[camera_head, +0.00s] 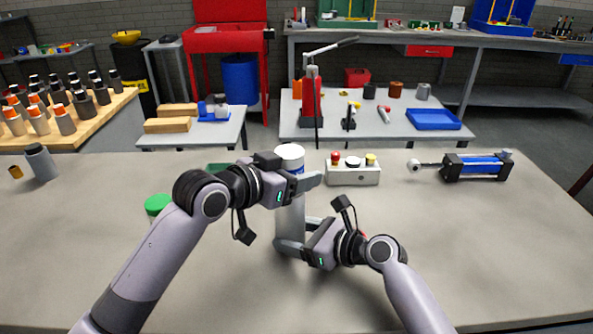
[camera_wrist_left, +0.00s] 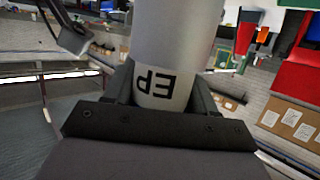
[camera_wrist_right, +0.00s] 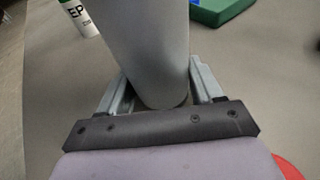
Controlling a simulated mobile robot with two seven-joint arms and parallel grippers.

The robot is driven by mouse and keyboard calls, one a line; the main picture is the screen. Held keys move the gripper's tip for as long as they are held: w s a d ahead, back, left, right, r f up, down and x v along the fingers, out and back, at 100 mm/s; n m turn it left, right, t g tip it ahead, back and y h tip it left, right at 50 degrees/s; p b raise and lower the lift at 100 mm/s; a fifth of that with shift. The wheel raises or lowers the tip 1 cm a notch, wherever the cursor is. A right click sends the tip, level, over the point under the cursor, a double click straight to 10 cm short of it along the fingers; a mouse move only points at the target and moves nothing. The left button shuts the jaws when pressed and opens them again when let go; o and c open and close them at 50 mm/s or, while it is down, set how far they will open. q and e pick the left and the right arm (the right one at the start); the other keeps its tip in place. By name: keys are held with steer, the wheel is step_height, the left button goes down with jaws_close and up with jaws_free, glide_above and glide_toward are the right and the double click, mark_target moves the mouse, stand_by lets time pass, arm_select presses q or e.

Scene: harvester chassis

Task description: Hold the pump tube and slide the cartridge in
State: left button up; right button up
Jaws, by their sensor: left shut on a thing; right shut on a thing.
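The pump tube (camera_head: 290,217) is a plain grey cylinder standing upright on the table. My right gripper (camera_head: 290,246) is shut around its lower part; the tube (camera_wrist_right: 150,45) also fills the middle of the right wrist view. The cartridge (camera_head: 290,153) is a pale cylinder with a white top and a blue band, upright above the tube and roughly in line with it. My left gripper (camera_head: 305,182) is shut on it. Its "EP" label (camera_wrist_left: 162,85) shows upside down in the left wrist view.
A green-capped "EP" cartridge (camera_head: 157,205) stands left of the tube. A green block (camera_head: 220,168) lies behind my left arm. A button box (camera_head: 353,172) and a blue-black cylinder (camera_head: 478,167) are at the right. A dark bottle (camera_head: 40,162) is far left. The front right table is clear.

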arm_select(q)
steer(key=shift+f, duration=0.85)
stand_by(1.0)
steer(key=o, duration=1.3)
steer(key=v, duration=1.2)
steer(key=shift+r, duration=0.1)
arm_select(e)
steer(key=o, duration=1.6)
steer(key=shift+s, duration=0.1)
